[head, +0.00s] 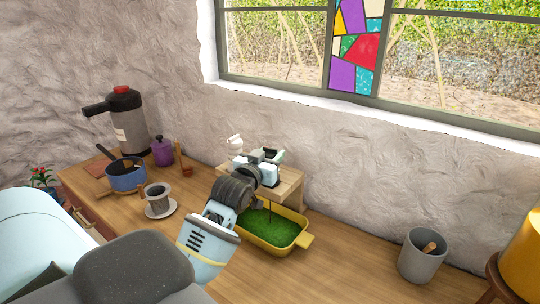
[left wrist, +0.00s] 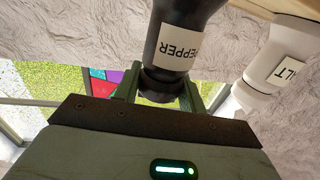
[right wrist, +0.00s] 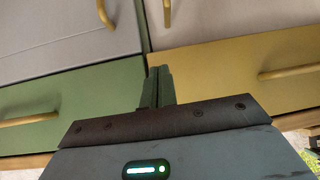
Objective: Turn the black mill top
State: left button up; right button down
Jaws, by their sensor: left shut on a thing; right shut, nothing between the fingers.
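The black mill (left wrist: 185,45) with a PEPPER label fills the upper middle of the left wrist view. Its narrow black top (left wrist: 160,84) sits between the fingers of my left gripper (left wrist: 160,92), which is shut on it. In the head view my left gripper (head: 268,156) is over the small wooden shelf (head: 291,186); the arm and gripper hide most or all of the black mill there. My right gripper (right wrist: 157,86) is shut and empty in front of the drawer fronts, outside the head view.
A white SALT mill (left wrist: 275,60) stands beside the black one; it also shows in the head view (head: 235,146). A yellow dish (head: 288,247) with green filling is under my left arm. A grey pot (head: 421,262) stands to the right, with bare counter between them.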

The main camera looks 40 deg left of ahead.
pick_arm(q)
jog(key=shift+m+t+h, duration=0.3)
jog(key=shift+m+h, duration=1.3)
jog(key=shift+h, duration=0.9)
dwell(1.0)
dwell(0.4)
jog(key=o, duration=1)
jog(key=shift+c, duration=0.2)
jog(key=shift+s, duration=0.7)
jog(key=s, duration=0.6)
jog(key=shift+s+b, duration=0.25)
jog(key=shift+b, duration=0.1)
